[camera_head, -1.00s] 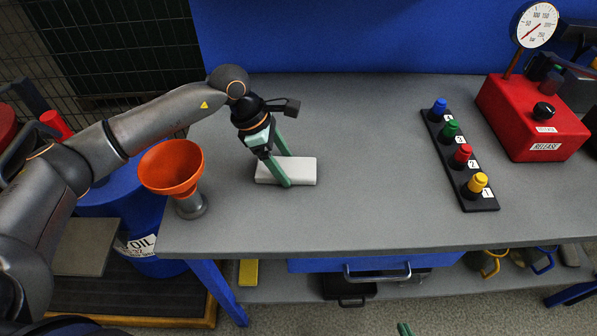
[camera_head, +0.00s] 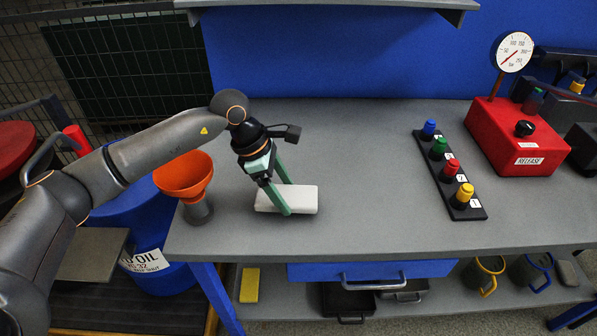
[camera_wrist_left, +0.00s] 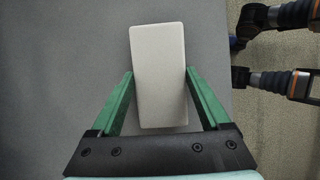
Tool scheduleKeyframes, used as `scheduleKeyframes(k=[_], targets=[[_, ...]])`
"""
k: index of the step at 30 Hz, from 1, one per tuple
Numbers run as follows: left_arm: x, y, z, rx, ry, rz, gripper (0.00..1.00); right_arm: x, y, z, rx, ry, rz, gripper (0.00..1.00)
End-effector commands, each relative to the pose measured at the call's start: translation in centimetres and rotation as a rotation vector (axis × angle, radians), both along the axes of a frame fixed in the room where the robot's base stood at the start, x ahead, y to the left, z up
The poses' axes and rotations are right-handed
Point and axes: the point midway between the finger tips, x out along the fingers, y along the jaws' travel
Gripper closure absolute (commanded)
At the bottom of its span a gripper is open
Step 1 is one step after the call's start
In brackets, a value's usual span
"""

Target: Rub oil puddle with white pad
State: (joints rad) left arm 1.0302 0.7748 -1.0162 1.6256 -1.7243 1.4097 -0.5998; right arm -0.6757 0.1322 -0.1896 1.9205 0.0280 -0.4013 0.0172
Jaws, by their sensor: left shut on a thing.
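The white pad (camera_head: 300,200) is a flat, pale rectangular block on the grey bench top near its left part. My left gripper (camera_head: 284,203) has its green fingers down on either side of the pad, shut on it. The left wrist view shows the pad (camera_wrist_left: 158,75) lengthwise between the fingertips (camera_wrist_left: 158,75). Whether the pad touches the bench cannot be told for certain. I see no oil puddle in these frames. My right gripper is not in the head view now.
An orange funnel (camera_head: 184,176) stands left of the pad at the bench's left edge. A black strip with coloured knobs (camera_head: 450,172) and a red release box (camera_head: 513,140) with a gauge (camera_head: 515,52) are at the right. The bench middle (camera_head: 365,170) is clear.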

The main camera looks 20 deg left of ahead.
Motion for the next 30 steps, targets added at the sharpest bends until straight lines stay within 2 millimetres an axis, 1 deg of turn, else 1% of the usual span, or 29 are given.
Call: scheduleKeyframes(k=[1, 3, 16, 20, 30], targets=[[0.0, 0.1, 0.6, 0.001, 0.003, 0.001, 0.72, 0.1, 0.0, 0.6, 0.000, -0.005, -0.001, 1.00], [0.0, 0.2, 1.3, 0.000, 0.002, 0.002, 0.72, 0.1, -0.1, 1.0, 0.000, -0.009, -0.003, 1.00], [0.2, 0.8, 5.0, 0.001, 0.002, 0.009, 0.72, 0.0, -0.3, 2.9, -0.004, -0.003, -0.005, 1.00], [0.2, 0.9, 5.5, 0.000, 0.003, 0.010, 0.72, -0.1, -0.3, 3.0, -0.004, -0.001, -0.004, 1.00], [0.2, 0.9, 5.4, 0.000, 0.002, 0.010, 0.72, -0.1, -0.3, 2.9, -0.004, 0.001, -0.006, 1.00]])
